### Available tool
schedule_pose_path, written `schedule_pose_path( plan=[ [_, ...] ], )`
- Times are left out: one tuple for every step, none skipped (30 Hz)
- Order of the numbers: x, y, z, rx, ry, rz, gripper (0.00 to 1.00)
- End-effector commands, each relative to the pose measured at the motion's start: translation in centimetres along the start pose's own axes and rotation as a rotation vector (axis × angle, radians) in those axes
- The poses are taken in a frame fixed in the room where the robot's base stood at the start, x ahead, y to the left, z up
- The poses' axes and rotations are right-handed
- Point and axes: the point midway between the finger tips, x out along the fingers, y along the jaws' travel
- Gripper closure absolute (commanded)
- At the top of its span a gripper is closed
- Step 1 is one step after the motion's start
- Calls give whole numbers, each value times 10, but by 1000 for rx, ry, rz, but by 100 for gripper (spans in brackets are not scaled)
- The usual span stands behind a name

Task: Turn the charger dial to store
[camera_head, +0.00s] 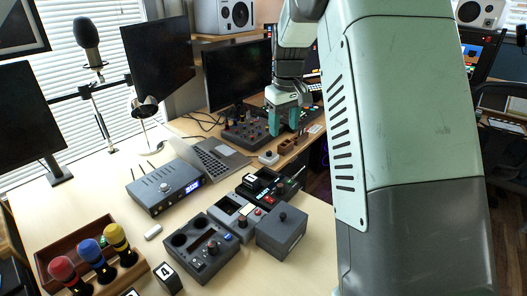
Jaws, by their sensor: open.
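My gripper (284,124) is in the upper middle of the head view, with teal fingers pointing down and apart, empty. It hangs by a mixer-like panel, away from the nearer boxes. A dark grey box (206,268) with two round wells and a small knob (212,247) stands at the front middle; it may be the charger, but I cannot tell for sure. Beside it is a grey box (280,238) with a black knob (283,216) on top. Labels and dial settings are too small to read.
A unit with a blue display (160,193), a laptop (215,157) and coloured-top items (115,237) are to the left.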

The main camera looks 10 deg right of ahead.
Motion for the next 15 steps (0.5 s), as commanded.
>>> schedule_pose_path(
  plan=[
    [30,7,-10,-22,-26,-10,46],
    [45,10,-15,-37,-37,-14,46],
    [64,14,-21,-56,-51,-19,46],
    [78,16,-24,-70,-61,-24,46],
    [92,18,-27,-82,-70,-27,46],
    [108,21,-30,-98,-80,-32,46],
    [118,22,-32,-109,-87,-35,46],
    [128,23,-34,-119,-93,-38,46],
    [139,24,-35,-129,-100,-41,46],
    [146,25,-36,-136,-105,-44,46],
    [152,26,-36,-142,-109,-45,46],
    [158,26,-37,-149,-112,-47,46],
    [161,26,-37,-152,-114,-48,46],
    [164,26,-37,-154,-116,-49,46],
    [167,27,-37,-155,-117,-49,46]
  ],
)
